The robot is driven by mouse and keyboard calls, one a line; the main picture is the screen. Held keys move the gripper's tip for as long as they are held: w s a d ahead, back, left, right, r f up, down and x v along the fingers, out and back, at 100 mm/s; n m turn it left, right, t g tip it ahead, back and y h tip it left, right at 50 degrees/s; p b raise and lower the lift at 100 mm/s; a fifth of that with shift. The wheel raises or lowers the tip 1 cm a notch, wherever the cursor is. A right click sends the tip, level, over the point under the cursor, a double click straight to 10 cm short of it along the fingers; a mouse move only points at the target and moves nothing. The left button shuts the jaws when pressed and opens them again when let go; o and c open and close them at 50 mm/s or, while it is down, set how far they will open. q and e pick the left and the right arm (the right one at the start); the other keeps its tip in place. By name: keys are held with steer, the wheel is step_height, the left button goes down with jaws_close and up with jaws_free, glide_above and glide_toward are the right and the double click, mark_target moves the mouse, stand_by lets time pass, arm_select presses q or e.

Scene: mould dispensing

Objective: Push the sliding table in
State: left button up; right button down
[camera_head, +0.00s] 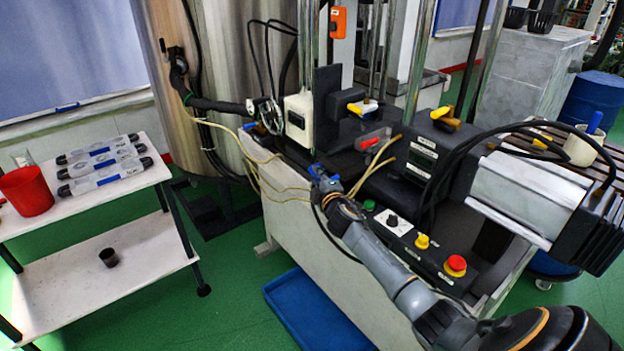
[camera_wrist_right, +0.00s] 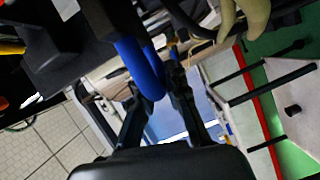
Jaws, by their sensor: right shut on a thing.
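My right gripper (camera_head: 324,182) reaches in from the lower right to the front of the machine (camera_head: 290,215). It is shut on a blue handle (camera_wrist_right: 140,68), which lies between the fingers (camera_wrist_right: 156,84) in the right wrist view. In the head view, a little blue (camera_head: 316,170) shows at the fingertips. The handle is on a dark part of the machine (camera_wrist_right: 95,25). The sliding table's outline cannot be made out clearly; the gripper and cables partly cover that area. My left gripper is not in view.
Yellowish hoses (camera_head: 256,165) hang close to the gripper. A control panel with a red button (camera_head: 456,264) lies beside my right arm. A blue tray (camera_head: 315,312) is on the green floor. A white shelf (camera_head: 105,207) with clear moulds and a red cup (camera_head: 26,190) stands left.

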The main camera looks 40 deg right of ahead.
steer(key=shift+r, duration=0.1)
steer(key=c, duration=1.3)
jaws_free()
steer(key=shift+c, duration=0.2)
steer(key=f+v, duration=0.1)
steer(key=v, duration=1.1)
steer(key=shift+r, duration=0.45)
